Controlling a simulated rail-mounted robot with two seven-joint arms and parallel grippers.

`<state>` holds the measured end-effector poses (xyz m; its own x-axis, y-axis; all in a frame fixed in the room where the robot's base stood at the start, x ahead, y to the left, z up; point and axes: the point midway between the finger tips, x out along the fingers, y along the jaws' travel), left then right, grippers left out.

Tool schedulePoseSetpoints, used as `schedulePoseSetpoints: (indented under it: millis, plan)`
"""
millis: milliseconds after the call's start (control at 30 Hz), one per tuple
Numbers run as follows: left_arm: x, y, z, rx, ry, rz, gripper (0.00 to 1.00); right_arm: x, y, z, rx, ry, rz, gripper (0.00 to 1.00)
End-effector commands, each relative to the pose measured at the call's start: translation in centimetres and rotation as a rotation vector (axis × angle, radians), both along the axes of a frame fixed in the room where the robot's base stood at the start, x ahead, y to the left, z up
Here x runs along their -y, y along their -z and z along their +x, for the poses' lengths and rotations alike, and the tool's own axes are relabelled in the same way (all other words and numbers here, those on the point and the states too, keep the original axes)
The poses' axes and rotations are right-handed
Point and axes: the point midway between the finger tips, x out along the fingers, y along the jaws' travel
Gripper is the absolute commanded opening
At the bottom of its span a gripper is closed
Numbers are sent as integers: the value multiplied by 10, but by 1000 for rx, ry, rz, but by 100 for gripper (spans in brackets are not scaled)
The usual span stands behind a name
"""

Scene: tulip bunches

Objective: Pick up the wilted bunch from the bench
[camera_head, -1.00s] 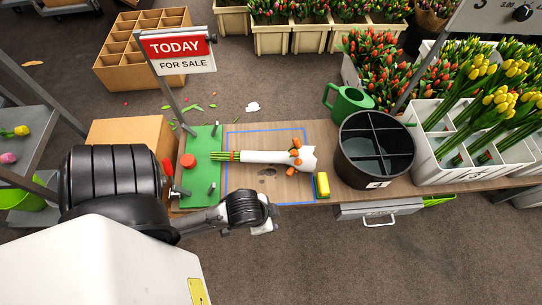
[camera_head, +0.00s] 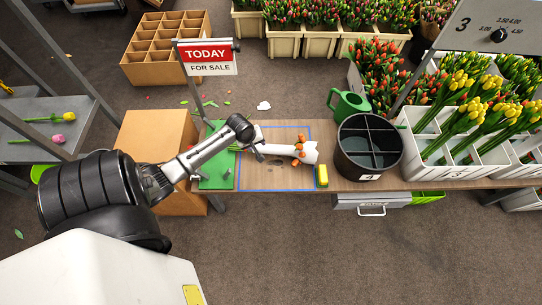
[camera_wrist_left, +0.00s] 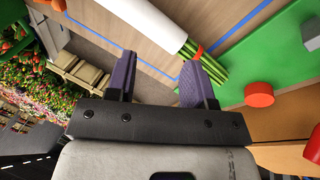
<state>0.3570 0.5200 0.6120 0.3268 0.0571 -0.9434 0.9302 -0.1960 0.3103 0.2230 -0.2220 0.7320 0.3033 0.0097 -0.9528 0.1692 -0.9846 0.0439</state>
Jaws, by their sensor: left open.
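The wilted bunch lies on the bench (camera_head: 450,184) inside a blue outline. It has a white wrap (camera_head: 280,148) and drooping orange heads (camera_head: 299,147) at the right, with green stems at the left. My left gripper (camera_head: 257,139) is above the stem end and partly hides it. In the left wrist view the open jaws (camera_wrist_left: 160,62) show nothing between them. The wrap (camera_wrist_left: 150,20) is ahead of them, and the green stems (camera_wrist_left: 212,68) with an orange-red band lie near the right finger. My right gripper is not in view.
A green board (camera_head: 216,178) with pegs and a red knob (camera_wrist_left: 259,94) adjoins the stem end. A sale sign (camera_head: 208,57) stands behind it. A yellow sponge (camera_head: 322,176), black divided bucket (camera_head: 368,182) and green watering can (camera_head: 350,104) are to the right.

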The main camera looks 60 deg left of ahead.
Motion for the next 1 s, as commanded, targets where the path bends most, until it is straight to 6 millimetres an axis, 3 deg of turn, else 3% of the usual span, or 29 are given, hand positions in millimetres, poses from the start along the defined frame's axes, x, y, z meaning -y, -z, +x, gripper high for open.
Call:
schedulePoseSetpoints:
  millis: [200,400,667,1000]
  plan:
    - [0,8,10,116,-519,-253,48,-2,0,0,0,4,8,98]
    - [0,4,19,182,-829,-399,48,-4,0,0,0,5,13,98]
    - [0,9,22,190,-998,-472,48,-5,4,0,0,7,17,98]
    - [-2,60,48,191,-1010,-476,48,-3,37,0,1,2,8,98]
